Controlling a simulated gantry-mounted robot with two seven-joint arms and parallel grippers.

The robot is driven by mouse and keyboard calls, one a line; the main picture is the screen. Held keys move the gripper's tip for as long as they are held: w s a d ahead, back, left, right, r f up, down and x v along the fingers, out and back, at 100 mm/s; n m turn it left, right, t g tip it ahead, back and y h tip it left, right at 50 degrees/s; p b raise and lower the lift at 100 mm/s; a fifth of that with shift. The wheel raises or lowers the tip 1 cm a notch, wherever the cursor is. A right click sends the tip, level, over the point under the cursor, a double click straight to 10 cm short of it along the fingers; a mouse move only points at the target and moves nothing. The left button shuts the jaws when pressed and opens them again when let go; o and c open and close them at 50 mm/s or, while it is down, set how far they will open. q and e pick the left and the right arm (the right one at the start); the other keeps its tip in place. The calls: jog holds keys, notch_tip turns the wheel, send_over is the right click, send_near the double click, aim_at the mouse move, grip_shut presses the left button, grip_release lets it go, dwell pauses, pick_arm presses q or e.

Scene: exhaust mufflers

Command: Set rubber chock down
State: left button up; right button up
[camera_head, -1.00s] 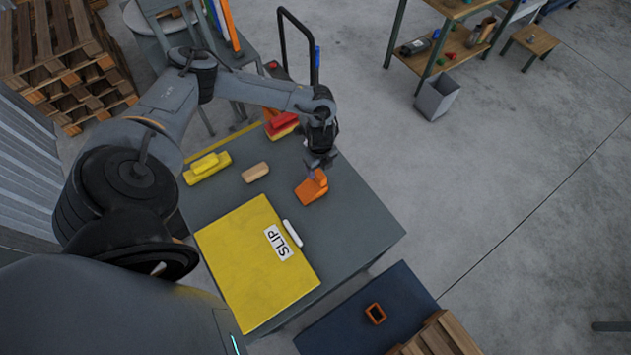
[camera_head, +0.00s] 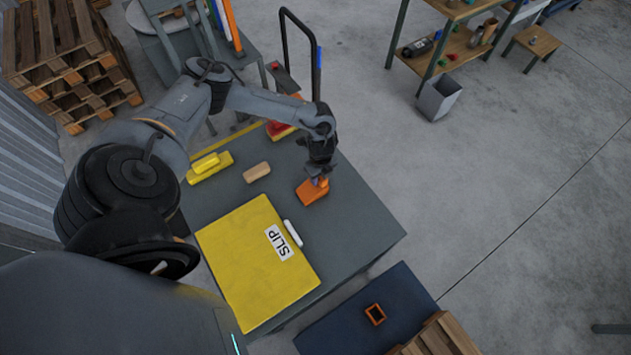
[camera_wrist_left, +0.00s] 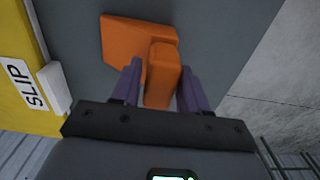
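The orange rubber chock (camera_head: 311,192) is at the right part of the grey table (camera_head: 350,225), right of the yellow mat. It has a flat block with an upright grip. My left gripper (camera_head: 321,174) is above it, pointing down. In the left wrist view, the two purple fingers (camera_wrist_left: 161,88) stand on either side of the chock's upright grip (camera_wrist_left: 162,72), close against it, and look shut on it. The flat block (camera_wrist_left: 135,40) lies beyond the fingers. I cannot tell whether the chock's underside touches the table. My right gripper is not in view.
A yellow mat (camera_head: 245,265) with a SLIP label (camera_head: 279,244) and a white bar (camera_head: 292,233) covers the front left of the table. A tan block (camera_head: 256,172), yellow blocks (camera_head: 208,167) and a red item (camera_head: 279,130) stand behind. The table's right part is clear.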

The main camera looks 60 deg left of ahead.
pick_arm(q)
grip_shut()
jog(key=shift+r, duration=0.1)
